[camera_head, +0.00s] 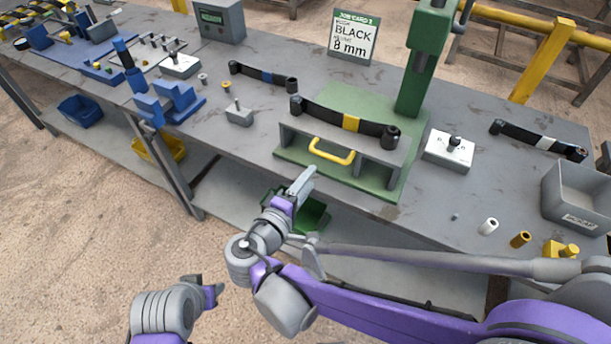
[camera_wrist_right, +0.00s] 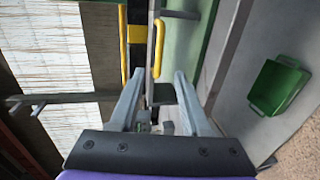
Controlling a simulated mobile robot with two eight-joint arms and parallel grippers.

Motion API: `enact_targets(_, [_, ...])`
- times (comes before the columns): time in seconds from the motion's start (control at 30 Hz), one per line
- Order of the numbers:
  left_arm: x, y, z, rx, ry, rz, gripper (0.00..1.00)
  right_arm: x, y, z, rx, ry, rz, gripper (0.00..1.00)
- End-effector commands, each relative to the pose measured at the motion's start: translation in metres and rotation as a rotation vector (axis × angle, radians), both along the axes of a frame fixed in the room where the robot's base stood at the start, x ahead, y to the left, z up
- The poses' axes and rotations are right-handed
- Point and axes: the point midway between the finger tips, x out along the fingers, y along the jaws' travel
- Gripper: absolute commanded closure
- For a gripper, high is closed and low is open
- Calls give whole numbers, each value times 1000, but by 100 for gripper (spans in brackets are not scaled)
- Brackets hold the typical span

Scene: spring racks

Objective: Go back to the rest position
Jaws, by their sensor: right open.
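My right gripper (camera_head: 302,184) hangs in front of the workbench's front edge, below the green press base (camera_head: 390,192). In the right wrist view its two fingers (camera_wrist_right: 160,88) stand apart with nothing between them. The yellow handle (camera_head: 331,152) of the grey fixture is beyond the fingertips, apart from them. My left gripper (camera_head: 208,289) is low at the bottom left over the floor, clear of the bench; its finger gap is too small to make out.
A black leaf spring with a yellow band (camera_head: 350,123) lies on the fixture. The grey bench (camera_head: 230,148) carries other springs, a grey bin (camera_head: 580,195) and a control box (camera_head: 448,151). A green bin (camera_wrist_right: 279,86) is below the bench. Open floor (camera_head: 80,240) lies left.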

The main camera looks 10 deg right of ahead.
Motion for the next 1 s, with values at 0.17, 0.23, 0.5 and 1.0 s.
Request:
enact_targets(0.17, [0, 0, 0, 0, 0, 0, 54, 0, 0, 0, 0, 0, 0, 53])
enact_targets(0.23, [0, 0, 0, 0, 0, 0, 54, 0, -2, 0, 3, 4, -2, 53])
enact_targets(0.5, [3, 0, 17, 0, -6, 0, 54, -31, -85, -28, 275, 207, -150, 53])
enact_targets(1.0, [13, 0, 55, 0, -25, 0, 54, -153, -128, -55, 1288, 295, -482, 53])
